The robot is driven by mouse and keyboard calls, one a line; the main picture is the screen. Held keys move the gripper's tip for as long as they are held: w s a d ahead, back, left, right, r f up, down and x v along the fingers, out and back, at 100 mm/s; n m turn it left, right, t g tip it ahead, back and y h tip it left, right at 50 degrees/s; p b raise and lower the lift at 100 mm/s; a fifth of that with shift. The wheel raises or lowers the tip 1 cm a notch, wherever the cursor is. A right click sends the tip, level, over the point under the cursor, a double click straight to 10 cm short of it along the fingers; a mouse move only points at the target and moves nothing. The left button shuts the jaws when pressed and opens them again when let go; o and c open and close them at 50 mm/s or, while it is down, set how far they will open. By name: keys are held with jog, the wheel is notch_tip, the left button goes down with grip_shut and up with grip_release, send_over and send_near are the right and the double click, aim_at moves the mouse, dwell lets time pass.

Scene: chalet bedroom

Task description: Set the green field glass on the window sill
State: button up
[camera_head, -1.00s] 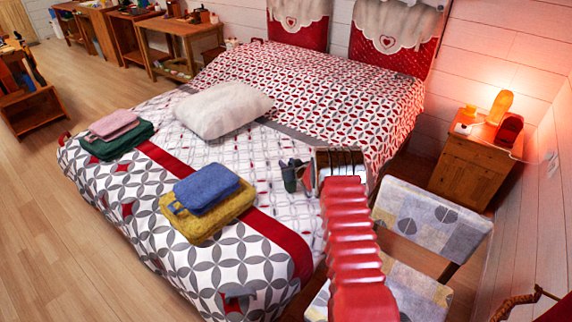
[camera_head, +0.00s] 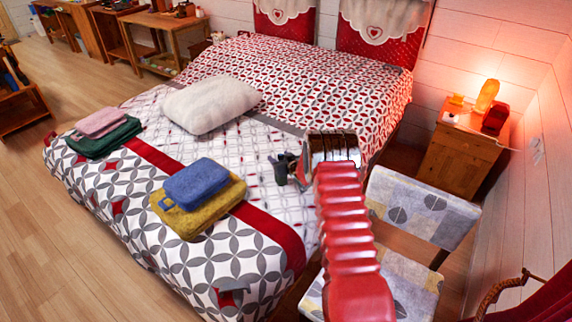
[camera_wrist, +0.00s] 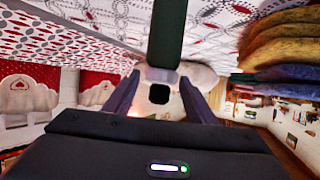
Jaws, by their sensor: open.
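The green field glass (camera_head: 281,169) is a small dark upright shape on the bed, just left of my gripper (camera_head: 298,168) in the head view. In the wrist view, the field glass (camera_wrist: 166,35) is a dark green tube coming down from the top edge, with a grey rim at its lower end. My gripper's two dark fingers (camera_wrist: 159,82) stand apart on either side of that rim. I cannot tell whether either finger touches it. I make out no window sill in either view.
The bed (camera_head: 255,262) carries a white pillow (camera_head: 211,103), blue and yellow folded cloths (camera_head: 202,186), and pink and green ones (camera_head: 103,135). A patterned chair (camera_head: 420,208) stands right of my arm. A nightstand (camera_head: 458,160) with a lit lamp is beyond. Open floor lies left.

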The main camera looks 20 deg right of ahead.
jog(key=v, duration=0.9)
jog(key=shift+s+r, duration=0.1)
jog(key=shift+s, duration=0.05)
dwell(0.4)
jog(key=s+a+r+g+h, duration=0.15)
jog(key=s+r, duration=0.25)
jog(key=r, duration=0.4)
jog(key=s+a+r+g, duration=0.1)
jog(key=s+a+r, duration=0.3)
jog(key=r, duration=0.5)
jog(key=s+a+r+g+h, duration=0.1)
jog(key=s+r, duration=0.4)
jog(key=r, duration=0.3)
jog(key=s+a+r+g, duration=0.1)
jog(key=s+a, duration=0.3)
jog(key=s, duration=0.7)
jog(key=s+a+r+g+y, duration=0.1)
jog(key=s+a, duration=0.3)
jog(key=s, duration=0.7)
jog(key=s+a+r+g+y, duration=0.1)
jog(key=s+a+r+g, duration=0.1)
jog(key=s, duration=1)
jog(key=shift+a+r, duration=0.7)
jog(key=shift+a, duration=0.5)
jog(key=shift+s+g, duration=0.1)
jog(key=shift+g, duration=0.15)
